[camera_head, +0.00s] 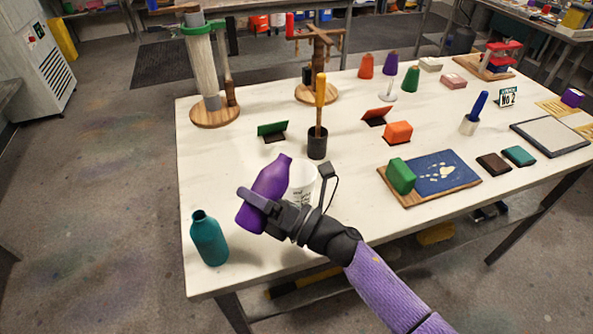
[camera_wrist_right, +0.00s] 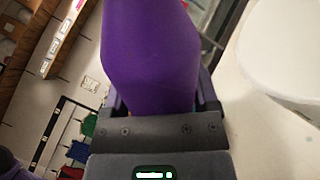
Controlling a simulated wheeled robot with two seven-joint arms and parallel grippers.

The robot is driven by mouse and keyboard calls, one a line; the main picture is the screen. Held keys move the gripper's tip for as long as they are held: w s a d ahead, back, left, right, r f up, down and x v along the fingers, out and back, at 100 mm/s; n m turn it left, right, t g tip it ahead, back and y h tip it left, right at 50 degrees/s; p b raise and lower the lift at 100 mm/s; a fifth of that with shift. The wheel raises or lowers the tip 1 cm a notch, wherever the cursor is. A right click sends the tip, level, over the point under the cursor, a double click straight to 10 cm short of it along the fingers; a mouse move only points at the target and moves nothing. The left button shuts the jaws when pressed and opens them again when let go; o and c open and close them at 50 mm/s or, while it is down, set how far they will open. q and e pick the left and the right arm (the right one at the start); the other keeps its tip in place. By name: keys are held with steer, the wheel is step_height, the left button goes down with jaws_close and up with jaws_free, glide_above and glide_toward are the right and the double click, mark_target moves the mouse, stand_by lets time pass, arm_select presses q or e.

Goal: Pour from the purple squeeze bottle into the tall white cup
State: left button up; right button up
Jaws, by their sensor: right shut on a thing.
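The purple squeeze bottle (camera_head: 270,180) is held in my right gripper (camera_head: 259,200), which is shut around its body. The bottle leans, with its neck up and to the right, near the tall white cup. The bottle also fills the middle of the right wrist view (camera_wrist_right: 152,50). The tall white cup (camera_head: 303,178) stands on the table just behind and right of my gripper, partly hidden by the bottle and gripper. A large white rounded shape at the upper right of the wrist view (camera_wrist_right: 285,50) looks like the cup. My left gripper is not in view.
A teal bottle (camera_head: 209,238) stands at the table's near left corner. A dark pot with a yellow-handled tool (camera_head: 317,144) stands behind the cup. A blue board with a green block (camera_head: 401,176) lies to the right. The white table (camera_head: 225,160) is clear left of the purple bottle.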

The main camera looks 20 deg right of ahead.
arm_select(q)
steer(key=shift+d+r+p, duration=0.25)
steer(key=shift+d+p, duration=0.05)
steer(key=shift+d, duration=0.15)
arm_select(e)
steer(key=shift+a+r+m, duration=0.1)
steer(key=shift+r+m, duration=0.05)
steer(key=shift+m, duration=0.25)
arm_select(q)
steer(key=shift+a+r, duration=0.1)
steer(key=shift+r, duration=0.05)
arm_select(e)
steer(key=shift+s+r, duration=0.1)
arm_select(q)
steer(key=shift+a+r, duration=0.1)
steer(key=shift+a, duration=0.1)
arm_select(e)
steer(key=shift+m, duration=0.3)
steer(key=shift+r+p, duration=0.1)
steer(key=shift+p, duration=0.2)
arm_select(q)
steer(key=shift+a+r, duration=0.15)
arm_select(e)
steer(key=shift+r+m, duration=0.1)
steer(key=shift+m, duration=0.2)
